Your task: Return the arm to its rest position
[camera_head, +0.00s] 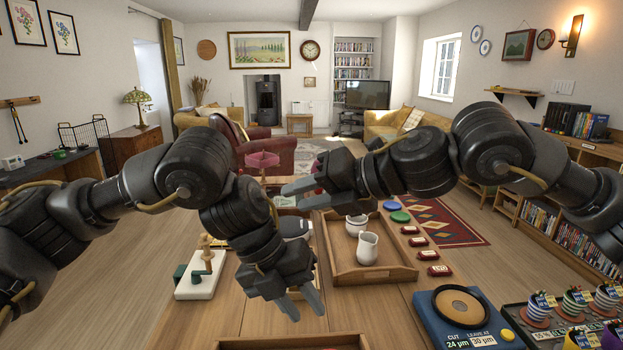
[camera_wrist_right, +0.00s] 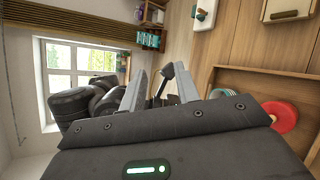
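My left gripper (camera_head: 303,303) hangs in the lower middle of the head view, fingers pointing down above the wooden table (camera_head: 345,305). Its fingers are apart with nothing visible between them. My right gripper (camera_head: 298,195) is higher up in the head view, its arm reaching in from the right and its fingers pointing left. It is above the far part of the table. In the right wrist view my right gripper (camera_wrist_right: 160,90) shows two fingers spread apart, with nothing held between them.
A blue device (camera_head: 465,318) and colored spools (camera_head: 573,302) are at front right. Shelves (camera_head: 565,225) stand at the right.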

